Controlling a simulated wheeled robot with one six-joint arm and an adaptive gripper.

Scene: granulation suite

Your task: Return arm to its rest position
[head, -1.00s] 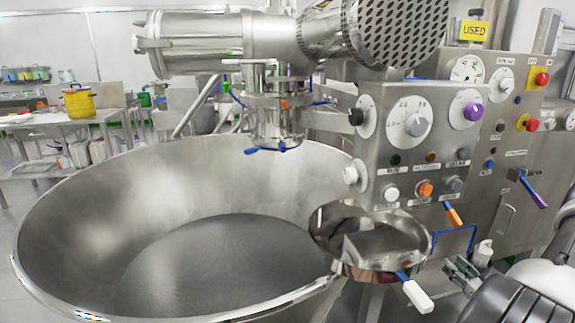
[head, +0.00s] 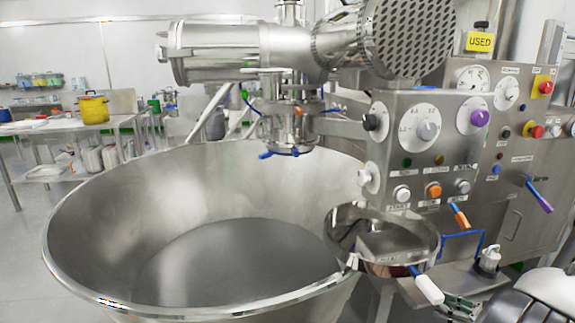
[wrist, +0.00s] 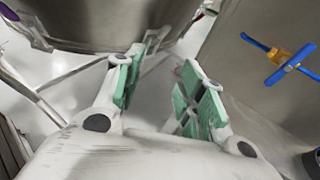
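My gripper (wrist: 163,66) shows in the wrist view with its two green-padded fingers apart and nothing between them. In the head view part of my gripper (head: 458,306) shows low at the right, in front of the machine and below the small steel bowl (head: 345,242). My arm is cut off by the lower right corner, so most of its pose is hidden. In the wrist view the curved wall of a steel vessel (wrist: 85,22) lies beyond the fingertips, apart from them as far as I can tell.
A large open steel bowl (head: 95,220) fills the middle. A control panel (head: 390,180) with knobs and buttons stands at the right. A blue-handled valve (wrist: 279,56) is on a steel panel at the wrist view's right. A table with a yellow pot (head: 94,108) stands back left; floor shows at left.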

